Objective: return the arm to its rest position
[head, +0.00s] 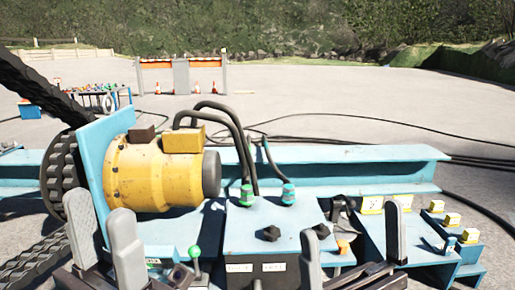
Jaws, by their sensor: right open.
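My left gripper (100,222) is at the lower left, in front of the blue upright plate (92,165) and the yellow motor (150,175). Its two grey fingers stand apart, with nothing visible between them. My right gripper (352,232) is at the lower right, in front of the blue control box (265,235). Its fingers are wide apart and empty. Both grippers point upward in the picture. I cannot tell whether either touches the machine. The lower parts of both arms are out of view.
Black hoses (243,150) rise from the box. A blue beam (350,155) runs behind. Yellow-topped blocks (452,219) sit at right. Open grey ground lies beyond.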

